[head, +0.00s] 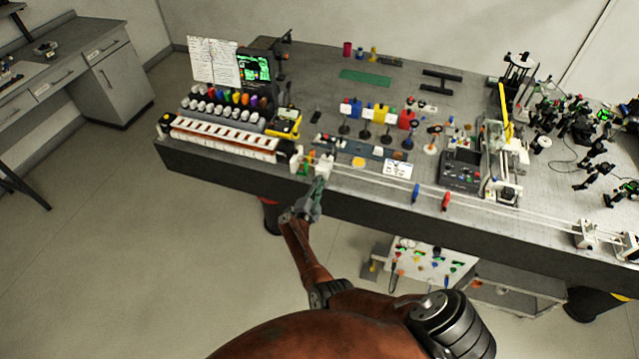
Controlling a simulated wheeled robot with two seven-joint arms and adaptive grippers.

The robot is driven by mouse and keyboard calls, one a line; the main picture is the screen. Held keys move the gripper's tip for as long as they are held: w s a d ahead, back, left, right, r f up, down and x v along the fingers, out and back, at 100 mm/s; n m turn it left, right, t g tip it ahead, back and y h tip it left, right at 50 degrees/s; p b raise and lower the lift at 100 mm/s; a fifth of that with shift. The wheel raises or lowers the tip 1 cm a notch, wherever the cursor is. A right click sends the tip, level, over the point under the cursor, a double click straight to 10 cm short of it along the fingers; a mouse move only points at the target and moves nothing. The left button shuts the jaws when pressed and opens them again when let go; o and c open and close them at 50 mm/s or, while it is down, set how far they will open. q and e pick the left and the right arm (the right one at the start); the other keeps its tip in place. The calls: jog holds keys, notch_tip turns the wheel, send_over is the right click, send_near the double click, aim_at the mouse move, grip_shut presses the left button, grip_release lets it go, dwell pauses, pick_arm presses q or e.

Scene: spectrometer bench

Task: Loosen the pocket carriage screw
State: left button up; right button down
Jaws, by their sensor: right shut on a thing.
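My right gripper (319,183) reaches up from the bottom of the head view to the bench's front edge. Its fingers are shut at the front of a small white carriage (325,167) near the left end of the twin pale rails (385,182). The carriage screw is hidden by the fingers; from its place, it looks to be what they hold. Whether the screw has turned cannot be told. My left gripper is not in view.
A long rack with a red and white row (222,138) stands left of the carriage. Blue (416,192) and red (446,201) discs stand by the rails at right. A white card (397,170) lies behind the rails. The floor at left is clear.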

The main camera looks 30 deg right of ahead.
jog(key=shift+a+f, duration=0.1)
jog(key=c, duration=2)
grip_release()
jog(key=shift+o, duration=0.2)
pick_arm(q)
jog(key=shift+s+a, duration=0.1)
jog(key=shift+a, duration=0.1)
